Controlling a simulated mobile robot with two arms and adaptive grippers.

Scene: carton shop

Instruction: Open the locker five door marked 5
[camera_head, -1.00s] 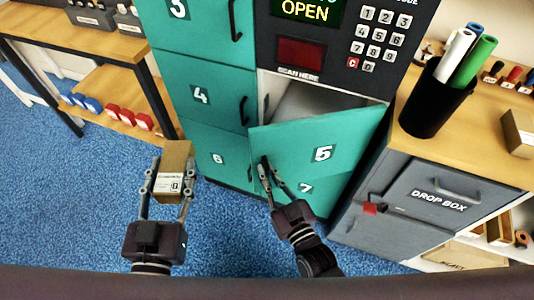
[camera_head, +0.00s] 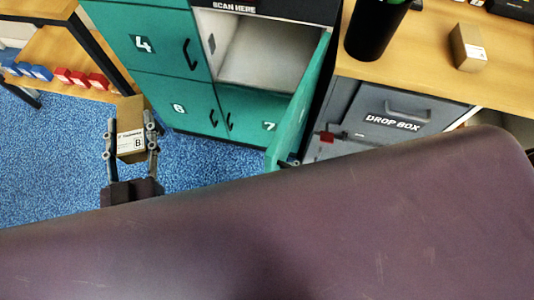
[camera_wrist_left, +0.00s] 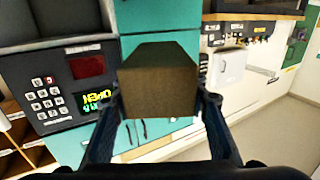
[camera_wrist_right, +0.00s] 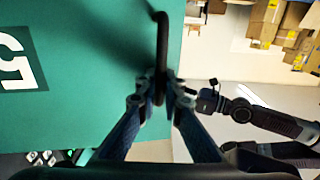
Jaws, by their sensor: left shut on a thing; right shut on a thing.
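The locker five door (camera_head: 302,100) is swung wide open and seen nearly edge-on in the head view. Its teal face with a white 5 fills the left of the right wrist view (camera_wrist_right: 90,110). My right gripper (camera_wrist_right: 160,97) is shut on the door's dark bar handle (camera_wrist_right: 162,45). In the head view that gripper is almost wholly hidden behind my own body. The locker five compartment (camera_head: 262,52) is exposed, with pale, empty-looking inner walls. My left gripper (camera_head: 131,135) is shut on a brown carton (camera_head: 130,112) with a label marked B, held left of the lockers.
Closed lockers 4 (camera_head: 150,45), 6 (camera_head: 180,105) and 7 (camera_head: 255,115) surround the opening. A grey drop box (camera_head: 385,120) stands right of the door, under a counter with a black cup (camera_head: 375,35) and a small carton (camera_head: 468,48). Blue floor lies at left.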

